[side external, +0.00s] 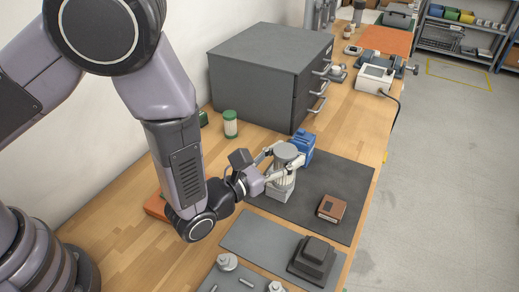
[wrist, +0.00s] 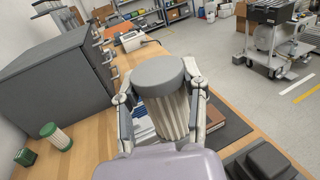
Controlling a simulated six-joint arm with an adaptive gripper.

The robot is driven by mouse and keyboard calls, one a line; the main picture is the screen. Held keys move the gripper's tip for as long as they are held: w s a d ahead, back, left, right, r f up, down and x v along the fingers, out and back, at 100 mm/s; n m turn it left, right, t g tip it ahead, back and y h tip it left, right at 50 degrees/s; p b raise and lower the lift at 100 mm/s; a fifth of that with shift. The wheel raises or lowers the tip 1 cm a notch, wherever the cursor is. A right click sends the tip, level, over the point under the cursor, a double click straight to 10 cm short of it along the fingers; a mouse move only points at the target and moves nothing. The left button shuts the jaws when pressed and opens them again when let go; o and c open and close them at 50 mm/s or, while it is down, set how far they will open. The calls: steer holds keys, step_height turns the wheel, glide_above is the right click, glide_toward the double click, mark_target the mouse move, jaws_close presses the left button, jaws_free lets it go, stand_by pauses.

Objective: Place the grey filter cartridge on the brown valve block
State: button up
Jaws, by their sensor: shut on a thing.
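The grey filter cartridge (side external: 286,154) has a round grey cap and a pale pleated body. It is upright between the fingers of my gripper (side external: 279,164), which is shut on it. In the wrist view the cartridge (wrist: 160,73) fills the middle, with a finger of my gripper (wrist: 164,92) on each side. The brown valve block (side external: 332,208) lies on the dark mat, to the right of the cartridge and apart from it. In the wrist view the block (wrist: 215,117) is partly hidden behind the right finger. I cannot tell whether the cartridge's base touches the mat.
A blue part (side external: 305,143) stands close behind the cartridge. A grey drawer cabinet (side external: 264,75) is at the back, with a green-and-white canister (side external: 230,124) beside it. A black stepped block (side external: 312,258) sits in front on a grey mat (side external: 262,238). Dark mat (side external: 345,178) around the brown block is clear.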

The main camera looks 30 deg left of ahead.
steer(key=shift+s+d+m+h, duration=0.2)
steer(key=shift+d+m+h, duration=0.1)
steer(key=shift+d, duration=0.1)
steer(key=shift+w+d+f, duration=1.5)
steer(key=shift+w+f, duration=0.15)
steer(key=shift+f, duration=0.5)
steer(key=shift+w+d+f, duration=1.45)
steer(key=shift+w+f, duration=0.25)
steer(key=shift+f, duration=0.4)
steer(key=shift+w+d+f, duration=1.5)
steer(key=shift+w+f, duration=0.15)
steer(key=shift+f, duration=0.5)
steer(key=shift+f, duration=0.1)
steer(key=o, duration=1.2)
steer(key=shift+f, duration=0.1)
